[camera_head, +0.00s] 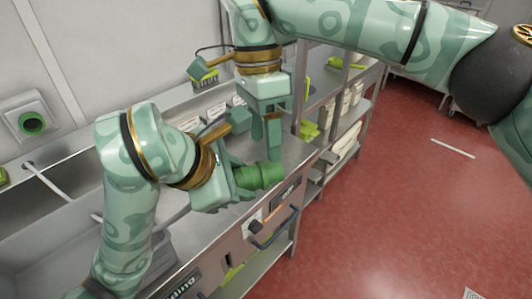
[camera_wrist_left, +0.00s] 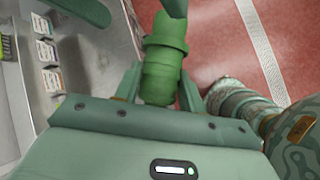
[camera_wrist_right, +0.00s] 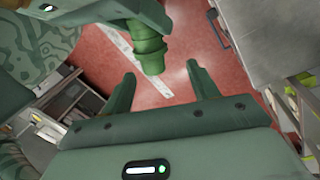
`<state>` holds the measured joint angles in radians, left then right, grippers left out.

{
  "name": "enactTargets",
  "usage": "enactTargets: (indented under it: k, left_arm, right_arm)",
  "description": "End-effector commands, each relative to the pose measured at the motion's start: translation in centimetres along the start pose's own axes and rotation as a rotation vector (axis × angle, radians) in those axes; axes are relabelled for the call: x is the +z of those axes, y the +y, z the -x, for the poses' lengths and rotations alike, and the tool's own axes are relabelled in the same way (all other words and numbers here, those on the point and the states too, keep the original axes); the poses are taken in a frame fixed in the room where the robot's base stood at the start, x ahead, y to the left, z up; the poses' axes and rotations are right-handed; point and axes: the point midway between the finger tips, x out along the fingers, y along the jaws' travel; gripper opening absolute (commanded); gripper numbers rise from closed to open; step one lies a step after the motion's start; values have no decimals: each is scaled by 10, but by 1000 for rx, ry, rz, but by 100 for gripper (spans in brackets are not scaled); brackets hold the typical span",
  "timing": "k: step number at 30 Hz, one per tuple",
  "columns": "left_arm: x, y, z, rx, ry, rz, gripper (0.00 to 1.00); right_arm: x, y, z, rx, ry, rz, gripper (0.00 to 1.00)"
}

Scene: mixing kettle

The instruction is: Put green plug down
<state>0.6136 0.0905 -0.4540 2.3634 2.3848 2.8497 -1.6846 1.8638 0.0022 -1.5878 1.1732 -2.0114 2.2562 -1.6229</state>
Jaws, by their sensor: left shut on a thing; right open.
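The green plug (camera_head: 262,176) is a ribbed cylinder held in the jaws of my left gripper (camera_head: 240,182), above the steel counter near its front edge. In the left wrist view the plug (camera_wrist_left: 163,62) sits between the two fingers and points away from the palm. My right gripper (camera_head: 265,138) hangs just above and behind the plug, fingers down, apart and empty. In the right wrist view the plug (camera_wrist_right: 148,50) shows beyond the open fingertips (camera_wrist_right: 162,80), not between them.
The steel counter (camera_head: 215,232) has a drawer handle (camera_head: 275,228) at its front. Labelled cards (camera_head: 188,123) and a brush (camera_head: 203,74) are at the back. A sink (camera_head: 40,195) lies at left. Shelves (camera_head: 345,115) stand beyond, and the red floor (camera_head: 420,200) is open at right.

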Motion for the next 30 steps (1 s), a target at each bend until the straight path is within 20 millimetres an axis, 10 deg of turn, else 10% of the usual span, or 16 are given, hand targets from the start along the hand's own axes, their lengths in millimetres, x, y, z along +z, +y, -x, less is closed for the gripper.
enactTargets:
  k: [9,20,25,29,30]
  left_arm:
    - [0,0,0,0,0,0,16]
    - [0,0,0,1,0,0,16]
    - [0,-1,0,-3,-2,-2,18]
    - [2,-2,0,-9,-5,-5,18]
    - [2,-3,0,-10,-5,-6,52]
  right_arm:
    - [0,0,-48,0,-1,0,59]
    - [0,0,-54,-1,-1,-1,59]
    - [0,-1,-54,-3,-1,-1,15]
    - [0,-2,-54,-7,0,-1,10]
    - [0,-2,-54,-8,0,-2,10]
